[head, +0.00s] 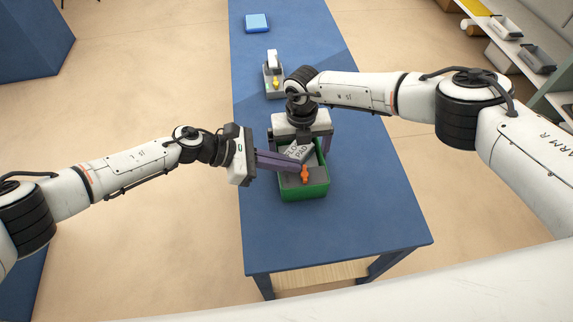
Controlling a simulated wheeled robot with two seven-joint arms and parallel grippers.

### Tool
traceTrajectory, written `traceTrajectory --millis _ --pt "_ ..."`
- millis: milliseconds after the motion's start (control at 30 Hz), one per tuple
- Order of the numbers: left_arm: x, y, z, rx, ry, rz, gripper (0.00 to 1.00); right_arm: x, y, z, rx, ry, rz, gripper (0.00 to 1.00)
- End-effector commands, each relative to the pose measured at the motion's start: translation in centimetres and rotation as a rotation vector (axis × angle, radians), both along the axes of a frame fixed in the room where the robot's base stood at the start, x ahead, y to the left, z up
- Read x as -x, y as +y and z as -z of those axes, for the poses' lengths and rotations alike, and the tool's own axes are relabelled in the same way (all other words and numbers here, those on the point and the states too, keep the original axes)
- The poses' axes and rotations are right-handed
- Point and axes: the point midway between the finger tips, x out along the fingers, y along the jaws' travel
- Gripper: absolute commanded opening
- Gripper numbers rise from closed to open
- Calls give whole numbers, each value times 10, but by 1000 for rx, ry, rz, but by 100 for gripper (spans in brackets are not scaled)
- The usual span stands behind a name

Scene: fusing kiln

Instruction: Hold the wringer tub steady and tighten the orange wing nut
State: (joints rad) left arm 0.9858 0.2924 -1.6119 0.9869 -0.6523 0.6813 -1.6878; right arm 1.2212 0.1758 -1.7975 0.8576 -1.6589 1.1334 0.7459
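A green tub (304,195) stands on the blue table, with a grey lettered block (298,152) in it. An orange wing nut (305,176) sits upright at the tub's near part. My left gripper (301,168) reaches in from the left, its purple fingers close together and their tips at the wing nut. I cannot tell whether they grip it. My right gripper (299,146) points down over the tub's far part. Its fingers are wide apart, one on each side; I cannot tell whether they press the walls. The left gripper partly hides the tub's left side.
Behind the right gripper stands a grey device (273,80) with a yellow knob. A light blue block (257,22) lies at the table's far end. The blue table (350,220) is clear in front and to the right. Shelves with trays (535,58) stand at the right.

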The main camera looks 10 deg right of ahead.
Motion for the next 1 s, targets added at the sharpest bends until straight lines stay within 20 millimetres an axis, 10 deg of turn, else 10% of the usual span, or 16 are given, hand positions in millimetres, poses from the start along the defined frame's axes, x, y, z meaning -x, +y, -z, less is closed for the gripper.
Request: traceTrajectory --millis 1000 --pt "-18 -19 0 1 0 -1 0 1 1 0 -2 1 -1 72"
